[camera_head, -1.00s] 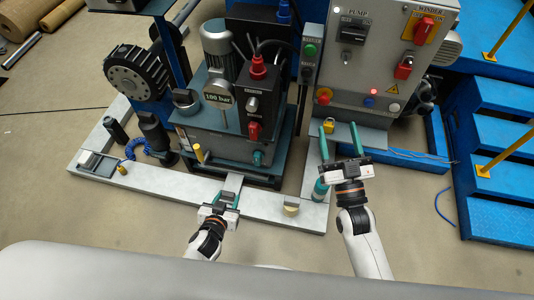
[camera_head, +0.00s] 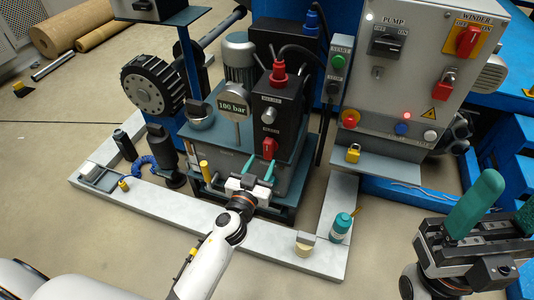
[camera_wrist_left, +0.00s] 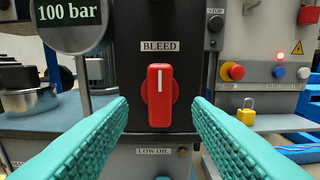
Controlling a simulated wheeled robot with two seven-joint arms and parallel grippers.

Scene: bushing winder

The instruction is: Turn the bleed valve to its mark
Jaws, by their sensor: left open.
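The bleed valve (camera_head: 269,148) is a red handle on the dark box of the pump unit. In the left wrist view the bleed valve (camera_wrist_left: 159,95) stands upright with its white line vertical, under a "BLEED" label (camera_wrist_left: 161,46); no separate mark is clear. My left gripper (camera_head: 261,168) is open just in front of and below the valve. In the left wrist view its teal fingers (camera_wrist_left: 160,125) lie apart on either side of the valve, with no contact seen. My right gripper (camera_head: 502,212) is open and empty at the lower right, away from the unit.
A gauge (camera_head: 233,103) reads 100 bar, left of the valve. A red plug (camera_head: 278,73) with a cable is above. The control cabinet (camera_head: 385,90) and a yellow padlock (camera_head: 353,153) are to the right. A teal bottle (camera_head: 340,227) stands on the pale frame (camera_head: 325,258).

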